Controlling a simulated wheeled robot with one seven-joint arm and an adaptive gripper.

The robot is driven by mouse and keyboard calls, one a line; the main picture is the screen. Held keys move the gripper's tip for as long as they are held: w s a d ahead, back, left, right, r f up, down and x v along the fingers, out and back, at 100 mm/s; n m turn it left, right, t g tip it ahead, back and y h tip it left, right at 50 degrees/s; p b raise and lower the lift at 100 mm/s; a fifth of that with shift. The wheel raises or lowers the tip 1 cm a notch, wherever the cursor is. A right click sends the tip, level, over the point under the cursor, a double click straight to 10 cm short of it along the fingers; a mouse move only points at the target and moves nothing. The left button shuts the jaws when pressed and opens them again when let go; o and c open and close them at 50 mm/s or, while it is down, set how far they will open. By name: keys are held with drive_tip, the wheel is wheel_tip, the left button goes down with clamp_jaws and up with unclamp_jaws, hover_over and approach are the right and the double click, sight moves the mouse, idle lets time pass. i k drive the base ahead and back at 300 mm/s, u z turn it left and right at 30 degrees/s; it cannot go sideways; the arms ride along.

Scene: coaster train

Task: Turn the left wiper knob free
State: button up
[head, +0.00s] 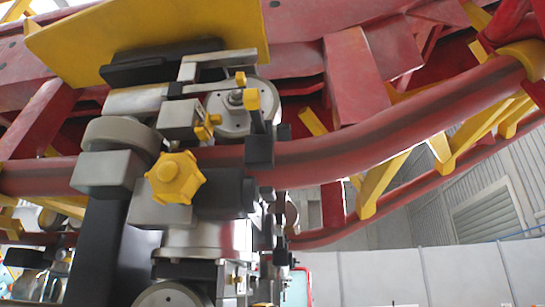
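A yellow star-shaped knob (175,178) sits at the front of a metal wheel assembly (105,173), left of the middle in the head view. It faces me, and nothing touches its front. I cannot tell from this view whether it is tight or loose. Smaller yellow fittings (252,99) sit above and to the right of it, by a grey wheel (232,108). I cannot make out my gripper in this view.
A red tube rail (370,148) runs across behind the knob and rises to the right. A yellow plate (150,40) overhangs the assembly. A black upright (112,250) stands below it. Open room shows at the lower right, before a pale wall (400,275).

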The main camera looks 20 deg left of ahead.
sight(282, 132)
drive_tip(key=u, duration=0.05)
drive_tip(key=k, duration=0.6)
drive_tip(key=u, duration=2.9)
drive_tip(key=k, duration=0.8)
drive_tip(key=z, duration=1.9)
drive_tip(key=i, duration=0.5)
